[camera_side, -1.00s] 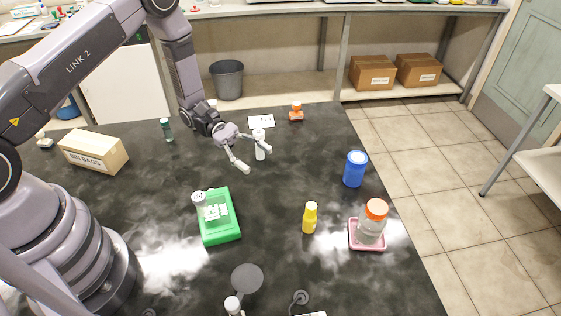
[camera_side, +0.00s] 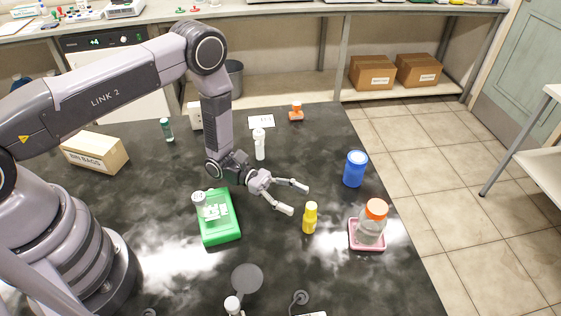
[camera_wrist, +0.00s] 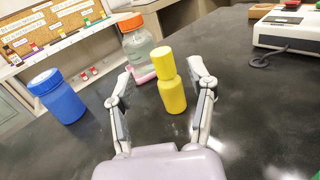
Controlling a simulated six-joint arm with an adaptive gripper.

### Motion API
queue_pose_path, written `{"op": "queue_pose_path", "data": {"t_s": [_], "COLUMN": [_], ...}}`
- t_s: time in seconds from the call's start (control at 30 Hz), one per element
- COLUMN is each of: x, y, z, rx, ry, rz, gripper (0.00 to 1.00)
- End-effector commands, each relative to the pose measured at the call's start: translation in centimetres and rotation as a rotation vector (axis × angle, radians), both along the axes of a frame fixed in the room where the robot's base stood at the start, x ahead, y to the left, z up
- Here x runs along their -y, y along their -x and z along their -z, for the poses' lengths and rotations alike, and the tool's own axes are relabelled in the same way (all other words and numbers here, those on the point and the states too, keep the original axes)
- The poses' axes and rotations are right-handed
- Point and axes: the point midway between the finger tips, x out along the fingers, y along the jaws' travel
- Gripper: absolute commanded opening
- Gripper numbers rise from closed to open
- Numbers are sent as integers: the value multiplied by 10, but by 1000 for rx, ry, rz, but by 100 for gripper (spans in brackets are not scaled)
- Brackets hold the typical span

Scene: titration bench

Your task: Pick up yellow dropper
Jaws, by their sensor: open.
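The yellow dropper (camera_side: 310,218) is a small yellow bottle with a yellow cap, upright on the black bench in the side view. My gripper (camera_side: 299,199) is open and empty, its fingers pointing right, just left of and behind the dropper. In the wrist view the yellow dropper (camera_wrist: 171,84) stands ahead, appearing between the two open fingers of my gripper (camera_wrist: 160,88), closer to the right finger. I see no contact between them.
A clear orange-capped jar (camera_side: 372,222) stands on a pink tray (camera_side: 367,247) right of the dropper. A blue jar (camera_side: 355,168) stands behind. A green box-like device (camera_side: 221,232) is to the left.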

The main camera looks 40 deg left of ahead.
Motion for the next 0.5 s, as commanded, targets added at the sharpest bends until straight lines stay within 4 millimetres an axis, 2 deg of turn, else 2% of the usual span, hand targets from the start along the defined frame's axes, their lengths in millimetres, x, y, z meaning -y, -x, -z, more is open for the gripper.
{"op": "queue_pose_path", "data": {"t_s": [0.1, 0.23, 0.5], "x": [20, 38, 44], "y": [2, 1, -1], "z": [0, 0, 0], "rx": [1, 1, 0], "ry": [0, 0, 0], "rz": [5, 4, 1], "gripper": [55, 55, 55]}}
